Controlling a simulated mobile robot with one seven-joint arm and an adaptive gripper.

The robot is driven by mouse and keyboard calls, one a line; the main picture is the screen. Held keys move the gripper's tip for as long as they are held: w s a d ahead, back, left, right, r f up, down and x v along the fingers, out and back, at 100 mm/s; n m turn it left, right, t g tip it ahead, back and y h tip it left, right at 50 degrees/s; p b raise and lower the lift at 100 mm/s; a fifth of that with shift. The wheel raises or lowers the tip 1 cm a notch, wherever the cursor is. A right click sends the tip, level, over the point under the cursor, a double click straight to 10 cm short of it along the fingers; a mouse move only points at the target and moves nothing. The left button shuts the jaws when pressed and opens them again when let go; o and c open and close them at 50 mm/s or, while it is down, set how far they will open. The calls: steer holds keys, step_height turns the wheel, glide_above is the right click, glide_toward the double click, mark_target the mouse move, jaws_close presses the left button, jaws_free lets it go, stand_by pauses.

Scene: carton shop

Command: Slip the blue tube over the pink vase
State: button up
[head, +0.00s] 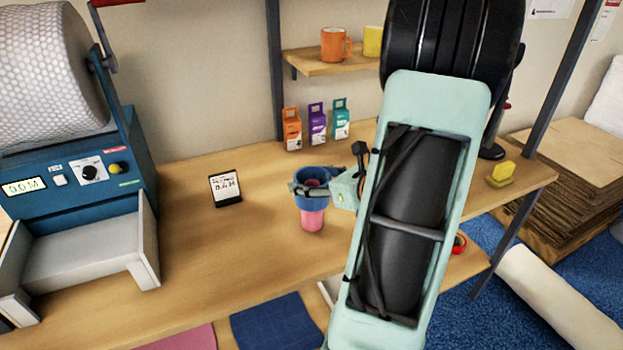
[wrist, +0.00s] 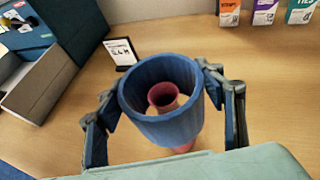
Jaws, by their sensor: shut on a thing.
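The blue tube (head: 313,203) is an open ring, upright or nearly so, above the middle of the wooden table. My gripper (wrist: 158,88) is shut on the blue tube, with a finger on each side of its wall. The pink vase (head: 312,221) stands on the table, its lower part showing below the tube. In the wrist view the vase's flared rim (wrist: 163,94) shows inside the tube (wrist: 160,128), nearer the far wall. The tube appears to be around the vase's upper part. Its lower edge is above the tabletop. Contact between them cannot be told.
A small black-framed sign (head: 226,188) stands left of the vase. A blue machine with a bubble-wrap roll (head: 100,180) fills the table's left end. Small orange, purple and teal boxes (head: 317,124) stand at the back. The tabletop around the vase is clear.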

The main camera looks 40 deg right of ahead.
steer(key=shift+f+b, duration=4.1)
steer(key=shift+f, duration=0.55)
steer(key=o, duration=0.8)
steer(key=shift+r, duration=0.1)
steer(key=shift+r+p, duration=3.8)
steer(key=shift+r, duration=1.2)
